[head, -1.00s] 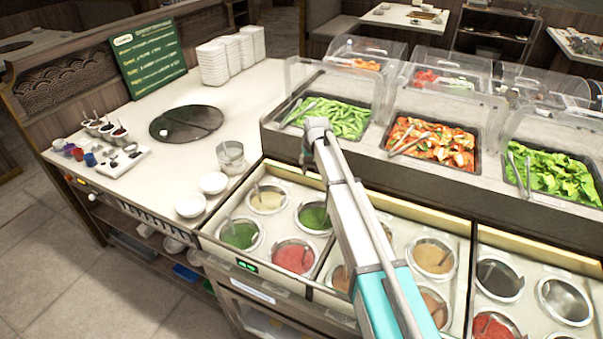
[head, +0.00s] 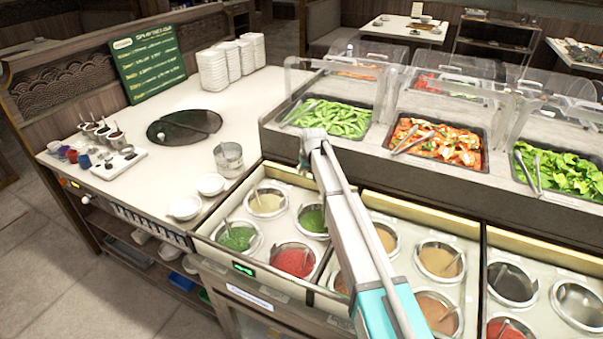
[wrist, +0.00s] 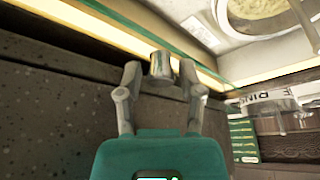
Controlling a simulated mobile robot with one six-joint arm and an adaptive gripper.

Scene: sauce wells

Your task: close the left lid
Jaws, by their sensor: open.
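The left sauce bay (head: 228,222) is uncovered in the head view, with green, cream and red sauces showing in its round wells. I cannot clearly make out the left lid; a pale strip with a green edge (wrist: 100,12) runs along the back of the bay in the wrist view and may be part of it. My gripper (wrist: 160,76) is open in the wrist view, over a dark speckled panel beside this strip. A short grey cylinder (wrist: 160,64) shows between its fingertips; I cannot tell whether it is a handle.
Raised counter with food trays (head: 340,118) stands behind the bay, under clear covers. Another sauce bay (head: 440,262) lies to the right, partly behind my arm. Small white bowls (head: 186,207) and a metal pot (head: 229,158) stand left of the bay.

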